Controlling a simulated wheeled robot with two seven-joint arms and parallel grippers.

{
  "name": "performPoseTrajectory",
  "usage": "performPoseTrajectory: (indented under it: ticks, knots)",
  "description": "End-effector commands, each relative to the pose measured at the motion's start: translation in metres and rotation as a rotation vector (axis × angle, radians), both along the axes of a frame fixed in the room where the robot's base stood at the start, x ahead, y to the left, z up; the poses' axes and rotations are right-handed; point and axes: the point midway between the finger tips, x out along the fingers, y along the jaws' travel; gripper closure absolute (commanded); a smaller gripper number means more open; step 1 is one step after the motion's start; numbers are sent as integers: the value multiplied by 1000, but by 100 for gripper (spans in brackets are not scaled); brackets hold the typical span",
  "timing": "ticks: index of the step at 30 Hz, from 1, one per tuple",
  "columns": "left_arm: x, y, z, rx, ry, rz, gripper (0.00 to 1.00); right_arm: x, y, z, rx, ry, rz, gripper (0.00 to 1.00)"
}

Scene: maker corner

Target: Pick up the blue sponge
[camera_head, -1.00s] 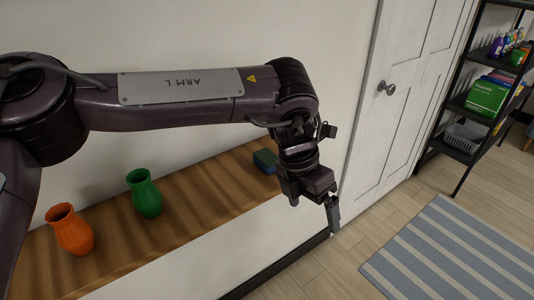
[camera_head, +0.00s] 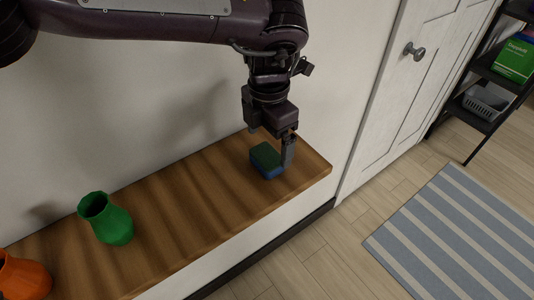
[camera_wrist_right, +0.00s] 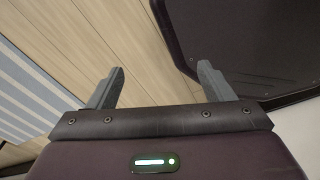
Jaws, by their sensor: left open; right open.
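The blue sponge (camera_head: 267,160), with a dark green top layer and blue lower part, lies on the wooden shelf (camera_head: 190,205) near its right end in the head view. My left gripper (camera_head: 270,146) points down at the sponge, with one finger in front of its right side and the other behind it at upper left. It is open; whether a finger touches the sponge I cannot tell. My right gripper (camera_wrist_right: 162,88) shows in the right wrist view, open and empty, above the wooden floor.
A green vase (camera_head: 107,220) and an orange vase (camera_head: 22,277) stand on the shelf to the left. The wall is close behind the shelf. A white door (camera_head: 400,100), a black rack (camera_head: 478,122) and a striped rug (camera_head: 450,235) are to the right.

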Motion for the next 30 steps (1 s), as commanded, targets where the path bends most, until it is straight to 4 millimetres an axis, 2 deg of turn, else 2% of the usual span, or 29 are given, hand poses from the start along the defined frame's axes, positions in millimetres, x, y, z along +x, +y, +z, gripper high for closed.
performPoseTrajectory:
  ticks: [3,6,10,15,19,30]
  knots:
    - [-2,2,-14,1,5,1,6,-20,-1,6,-2,28,1,26]
    - [-4,4,-29,2,6,0,6,-22,-1,13,-2,32,1,26]
    - [-4,3,-46,1,3,1,6,-11,0,16,-1,16,1,26]
    - [-3,3,-52,1,1,1,6,12,2,18,3,-19,1,26]
    - [-3,3,-52,1,1,1,6,12,2,18,3,-18,1,26]
    - [-3,3,-51,-1,1,1,54,-5,1,16,1,6,1,26]
